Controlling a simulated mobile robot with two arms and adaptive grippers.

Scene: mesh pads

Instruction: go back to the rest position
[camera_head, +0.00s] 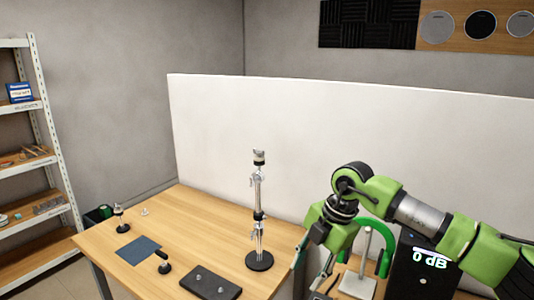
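My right arm comes in from the right, green and grey, and bends down at the right part of the wooden table. My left gripper is not in view. A dark blue mesh pad (138,250) lies flat on the table, well to the left of my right gripper.
A tall metal stand (258,205) rises from the wooden table (190,230), left of my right gripper. A dark plate (210,284) lies in front. A black display box (420,262) reading 0 dB and a green arched thing (386,245) are close to my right arm. A white partition (350,130) stands behind.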

